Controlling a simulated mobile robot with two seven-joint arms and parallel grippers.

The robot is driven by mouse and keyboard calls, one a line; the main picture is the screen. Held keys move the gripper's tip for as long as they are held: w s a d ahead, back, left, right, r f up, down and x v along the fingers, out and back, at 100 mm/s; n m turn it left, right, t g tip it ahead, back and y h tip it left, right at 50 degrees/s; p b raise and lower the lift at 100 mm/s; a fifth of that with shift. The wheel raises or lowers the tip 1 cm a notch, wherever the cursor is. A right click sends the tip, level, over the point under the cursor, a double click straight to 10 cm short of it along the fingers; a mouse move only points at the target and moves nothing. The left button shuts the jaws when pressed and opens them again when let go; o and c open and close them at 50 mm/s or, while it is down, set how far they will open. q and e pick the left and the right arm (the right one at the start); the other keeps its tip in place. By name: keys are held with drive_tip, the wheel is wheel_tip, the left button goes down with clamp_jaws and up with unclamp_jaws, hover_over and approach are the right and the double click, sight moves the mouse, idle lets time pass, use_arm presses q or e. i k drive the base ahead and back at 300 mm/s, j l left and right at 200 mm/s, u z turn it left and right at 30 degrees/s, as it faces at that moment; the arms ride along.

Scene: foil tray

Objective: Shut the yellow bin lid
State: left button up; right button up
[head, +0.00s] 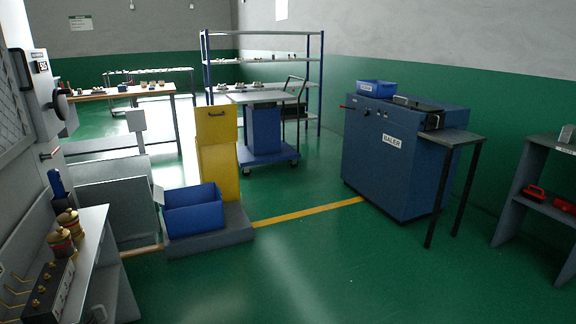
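The yellow bin (220,176) stands upright left of the middle of the head view, on a low grey plinth. Its yellow lid (214,128) shows as an upright panel above the body, with a small dark handle (216,114) near its top. The lid looks raised, though the bin's opening cannot be made out from here. Neither of my grippers is in view.
A blue crate (193,211) sits on the grey plinth (235,226) in front of the bin. A blue cart (263,129) is behind it. A blue machine (386,165) stands right. A grey bench (92,231) is near left. Green floor is open centrally.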

sight(214, 124)
drive_tip(key=i+l+u, duration=0.1)
drive_tip(key=i, duration=1.35)
drive_tip(key=i+u, duration=0.2)
drive_tip(key=i, duration=0.25)
drive_tip(key=i+l+u, duration=0.2)
drive_tip(key=i, duration=0.2)
drive_tip(key=i+u, duration=0.2)
drive_tip(key=i, duration=0.2)
drive_tip(key=i+l+u, duration=0.2)
drive_tip(key=i+l, duration=0.1)
drive_tip(key=i, duration=0.1)
